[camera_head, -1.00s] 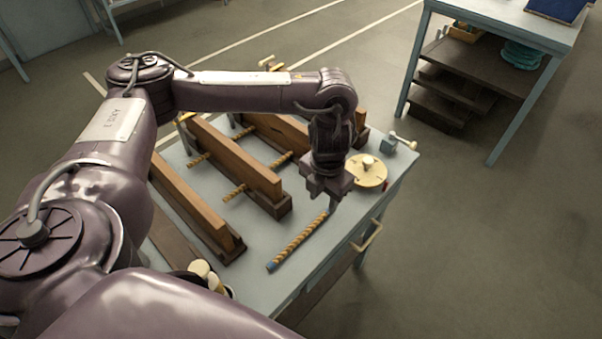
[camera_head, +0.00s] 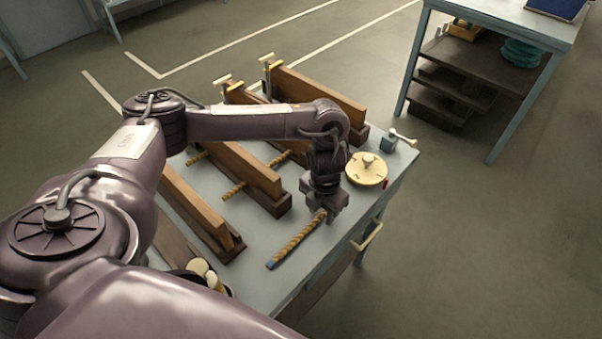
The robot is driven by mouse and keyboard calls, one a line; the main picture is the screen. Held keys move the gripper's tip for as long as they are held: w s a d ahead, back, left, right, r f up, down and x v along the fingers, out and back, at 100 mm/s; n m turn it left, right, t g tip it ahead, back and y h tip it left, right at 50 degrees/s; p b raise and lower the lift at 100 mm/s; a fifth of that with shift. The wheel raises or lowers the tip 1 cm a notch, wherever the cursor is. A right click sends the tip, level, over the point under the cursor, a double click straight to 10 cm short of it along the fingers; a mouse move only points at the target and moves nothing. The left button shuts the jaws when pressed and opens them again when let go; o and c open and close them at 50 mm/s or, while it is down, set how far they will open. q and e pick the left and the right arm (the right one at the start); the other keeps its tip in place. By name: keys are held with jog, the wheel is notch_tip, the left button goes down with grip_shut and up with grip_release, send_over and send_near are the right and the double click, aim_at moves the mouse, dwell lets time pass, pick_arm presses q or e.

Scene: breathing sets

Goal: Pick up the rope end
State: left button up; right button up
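A short tan twisted rope (camera_head: 298,243) lies on the light grey bench top near its front right edge. Its near end (camera_head: 271,265) has a blue-grey tip. My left gripper (camera_head: 328,215) points down at the rope's far end, at or just above it. The gripper covers that end, and I cannot tell whether the fingers touch it or how far apart they are. My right gripper is not in view.
Upright wooden boards (camera_head: 243,170) with rope pieces between them stand on the bench (camera_head: 240,275), left of the gripper. A round cream disc with a knob (camera_head: 367,169) and a small vise (camera_head: 401,139) are to its right. A drawer handle (camera_head: 368,236) is on the bench front.

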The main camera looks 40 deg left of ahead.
pick_arm(q)
grip_shut()
